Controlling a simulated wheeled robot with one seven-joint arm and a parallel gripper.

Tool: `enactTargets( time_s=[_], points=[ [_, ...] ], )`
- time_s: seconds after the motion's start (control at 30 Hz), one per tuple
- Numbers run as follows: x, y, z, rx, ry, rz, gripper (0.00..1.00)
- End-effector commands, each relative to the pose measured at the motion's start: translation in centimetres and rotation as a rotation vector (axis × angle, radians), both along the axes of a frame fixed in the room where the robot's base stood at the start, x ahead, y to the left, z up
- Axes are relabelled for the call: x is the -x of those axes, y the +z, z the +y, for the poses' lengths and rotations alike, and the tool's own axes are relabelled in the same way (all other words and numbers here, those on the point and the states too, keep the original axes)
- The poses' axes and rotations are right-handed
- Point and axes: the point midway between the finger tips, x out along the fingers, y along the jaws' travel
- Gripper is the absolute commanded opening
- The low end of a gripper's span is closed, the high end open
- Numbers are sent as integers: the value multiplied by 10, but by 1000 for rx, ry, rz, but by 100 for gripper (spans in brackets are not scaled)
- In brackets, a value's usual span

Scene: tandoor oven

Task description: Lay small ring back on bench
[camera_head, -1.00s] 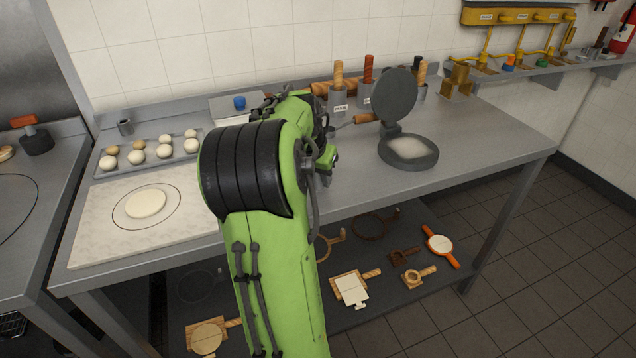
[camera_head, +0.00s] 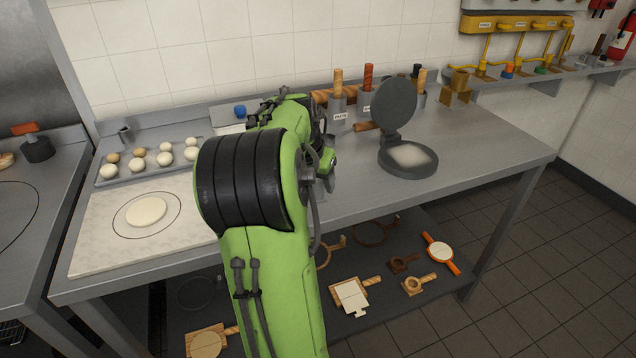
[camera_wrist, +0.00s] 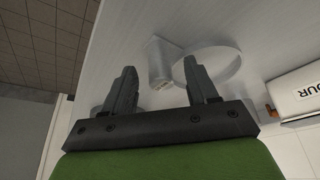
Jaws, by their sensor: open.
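In the wrist view, my gripper (camera_wrist: 160,66) is open, with its two dark fingers apart. A pale round ring (camera_wrist: 239,66), which looks like the small ring, lies on the grey bench by the right finger. A short pale block with small holes (camera_wrist: 160,50) shows beyond the gap between the fingers; I cannot tell whether it is joined to the ring. The right finger hides part of the ring. In the head view, my green arm covers the gripper and the ring. The bench (camera_head: 480,150) runs across the middle of that view.
A round hinged press (camera_head: 408,158) stands open on the bench to the right. A dough tray (camera_head: 140,172) and a pale board (camera_head: 100,225) are at left. Upright holders with wooden handles (camera_head: 338,85) stand at the back. A white labelled bin (camera_wrist: 300,95) is near the ring.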

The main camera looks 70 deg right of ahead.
Motion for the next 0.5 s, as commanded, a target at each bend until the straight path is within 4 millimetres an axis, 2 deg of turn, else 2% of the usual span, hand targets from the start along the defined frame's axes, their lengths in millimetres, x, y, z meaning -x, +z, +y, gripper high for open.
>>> enactTargets(
  time_s=[0.03,0.23,0.37,0.5],
  points=[
    [-1,20,5,4,3,-4,58],
    [-1,68,26,2,3,-4,58],
    [-1,84,33,2,2,-2,58],
    [0,88,36,0,1,-1,58]
  ],
)
